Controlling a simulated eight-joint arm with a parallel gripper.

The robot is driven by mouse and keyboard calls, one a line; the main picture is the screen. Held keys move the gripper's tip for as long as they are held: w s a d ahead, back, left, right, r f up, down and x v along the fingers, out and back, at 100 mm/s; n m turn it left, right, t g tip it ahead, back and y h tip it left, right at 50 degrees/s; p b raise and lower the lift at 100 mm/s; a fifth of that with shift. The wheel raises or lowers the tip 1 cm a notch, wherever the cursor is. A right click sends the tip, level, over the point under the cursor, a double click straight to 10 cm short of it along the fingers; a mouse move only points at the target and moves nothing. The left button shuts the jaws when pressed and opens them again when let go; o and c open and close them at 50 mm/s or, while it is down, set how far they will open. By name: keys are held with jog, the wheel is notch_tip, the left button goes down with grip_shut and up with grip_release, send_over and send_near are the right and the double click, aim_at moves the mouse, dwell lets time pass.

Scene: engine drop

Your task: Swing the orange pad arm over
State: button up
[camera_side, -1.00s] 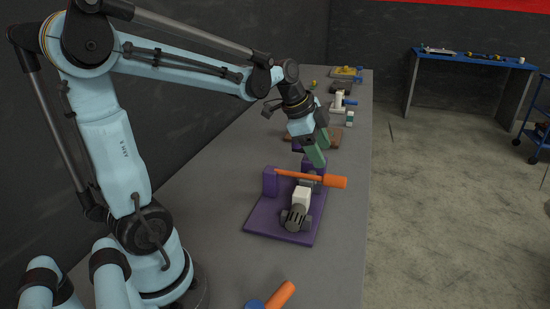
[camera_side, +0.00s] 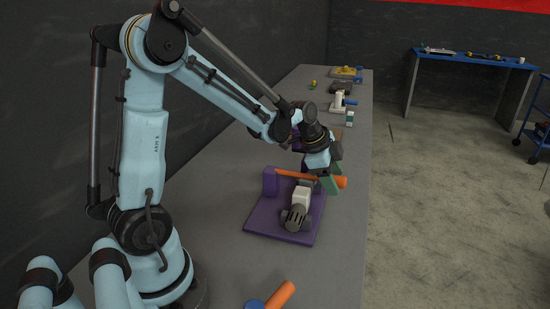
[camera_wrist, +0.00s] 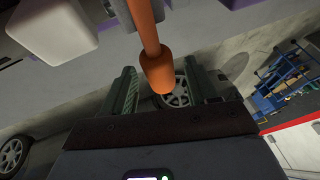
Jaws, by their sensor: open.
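The orange pad arm (camera_side: 297,175) lies across the purple fixture (camera_side: 262,217), from an upright purple post (camera_side: 270,181) on the left to its thick orange end on the right. My gripper (camera_side: 329,184) is at that thick end, partly covering it in the side view. In the wrist view the thick orange end (camera_wrist: 158,72) reaches down between the two green fingers of my gripper (camera_wrist: 157,92). The fingers stand apart with a gap on each side of it. A white block with a dark grey part (camera_side: 298,208) sits on the fixture in front of the arm.
Another orange handle with a blue end (camera_side: 280,295) lies at the near table edge. Several other items, including a white and blue device (camera_side: 342,102), stand farther back on the grey table (camera_side: 222,205).

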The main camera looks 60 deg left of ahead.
grip_shut()
jog(key=shift+r, duration=0.1)
dwell(0.3)
jog(key=shift+s+a+r+t+h, duration=0.1)
jog(key=shift+r+t+h, duration=0.15)
jog(key=shift+r, duration=0.2)
jog(key=shift+s+a+r+t+h, duration=0.1)
jog(key=shift+r+t+h, duration=0.15)
jog(key=shift+r, duration=0.15)
jog(key=s+a+r+n+t+h, duration=0.3)
jog(key=s+a+r+t+h, duration=0.5)
jog(key=s+a+r+t, duration=0.3)
jog(key=shift+r+t+h, duration=0.4)
jog(key=shift+r+t, duration=0.05)
jog(key=shift+t, duration=0.05)
jog(key=shift+s+a, duration=0.1)
